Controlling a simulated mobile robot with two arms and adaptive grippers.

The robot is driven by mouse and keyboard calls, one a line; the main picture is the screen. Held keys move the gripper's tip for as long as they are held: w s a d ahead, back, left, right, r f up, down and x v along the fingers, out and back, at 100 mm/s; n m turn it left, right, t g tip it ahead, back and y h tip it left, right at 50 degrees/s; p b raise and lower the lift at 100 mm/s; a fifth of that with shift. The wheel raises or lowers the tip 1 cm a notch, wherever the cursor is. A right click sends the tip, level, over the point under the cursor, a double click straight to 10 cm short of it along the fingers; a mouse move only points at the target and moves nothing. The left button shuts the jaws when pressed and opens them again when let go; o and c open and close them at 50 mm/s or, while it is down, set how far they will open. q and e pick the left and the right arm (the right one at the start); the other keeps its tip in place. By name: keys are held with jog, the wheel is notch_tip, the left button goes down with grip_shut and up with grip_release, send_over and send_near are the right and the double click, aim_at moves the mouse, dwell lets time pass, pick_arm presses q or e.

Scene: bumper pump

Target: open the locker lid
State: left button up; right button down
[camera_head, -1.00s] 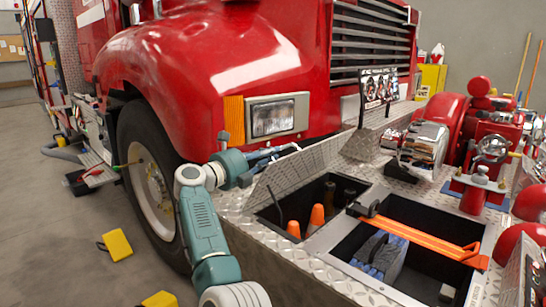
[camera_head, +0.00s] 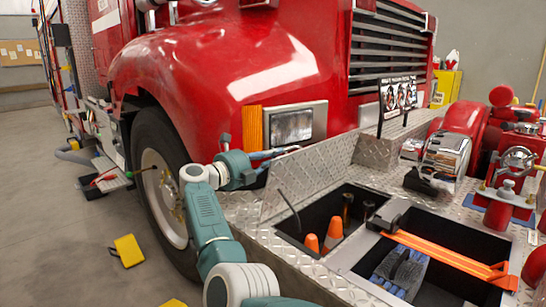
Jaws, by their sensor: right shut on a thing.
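The locker lid (camera_head: 310,172) is a diamond-plate metal panel on the red truck's front bumper. It stands raised, tilted up on the far side of an open compartment (camera_head: 330,238) that holds orange cones (camera_head: 333,228). My right gripper (camera_head: 282,153) is at the lid's upper edge, shut on it, with its fingers partly hidden behind the panel. My right arm reaches up from the bottom of the view to the left of the lid. My left gripper is not in view.
Right of the compartment is a second open bay (camera_head: 440,285) with an orange strap (camera_head: 445,257) across it and gloves (camera_head: 402,270) inside. The red pump fittings (camera_head: 500,200) stand at the right. The truck's fender and wheel (camera_head: 160,195) are close on the left.

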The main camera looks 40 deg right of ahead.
jog(key=shift+r, duration=0.2)
jog(key=c, duration=1.8)
grip_release()
jog(key=shift+s, duration=0.15)
jog(key=shift+f, duration=0.1)
jog(key=shift+a, duration=0.15)
jog(key=a, duration=0.7)
jog(key=s+a, duration=0.1)
jog(key=a, duration=0.3)
jog(key=shift+a, duration=0.35)
jog(key=shift+w, duration=0.1)
